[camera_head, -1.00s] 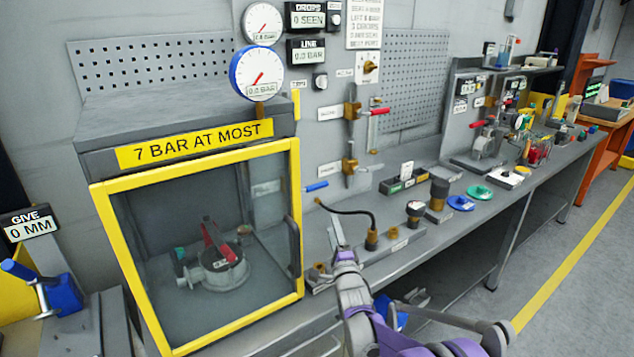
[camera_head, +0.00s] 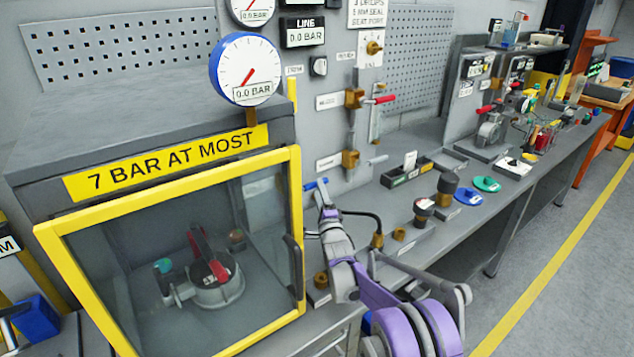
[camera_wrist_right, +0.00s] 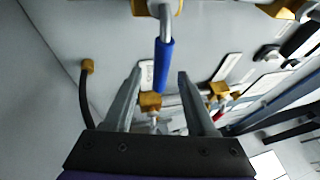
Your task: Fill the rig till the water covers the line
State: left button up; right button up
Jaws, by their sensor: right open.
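The rig is a grey cabinet with a yellow-framed clear door (camera_head: 170,172), which looks shut. Inside it stands a grey valve body (camera_head: 215,285) with a red lever (camera_head: 200,250). No water or fill line can be made out. A small blue-handled lever (camera_head: 316,184) sits on the panel right of the cabinet. My right gripper (camera_head: 324,200) is at this lever. In the right wrist view, the blue handle (camera_wrist_right: 164,65) lies between the open fingers (camera_wrist_right: 158,85), with room on both sides. Contact cannot be told. My left gripper is out of view.
A round gauge (camera_head: 246,70) and the line display (camera_head: 303,32) read 0.0 bar. A red-handled valve (camera_head: 382,99) is higher on the panel. A black hose (camera_head: 365,216), brass fittings and blue and green discs (camera_head: 468,196) occupy the bench beside my right arm.

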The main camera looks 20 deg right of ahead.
jog(key=shift+x, duration=1.75)
grip_shut()
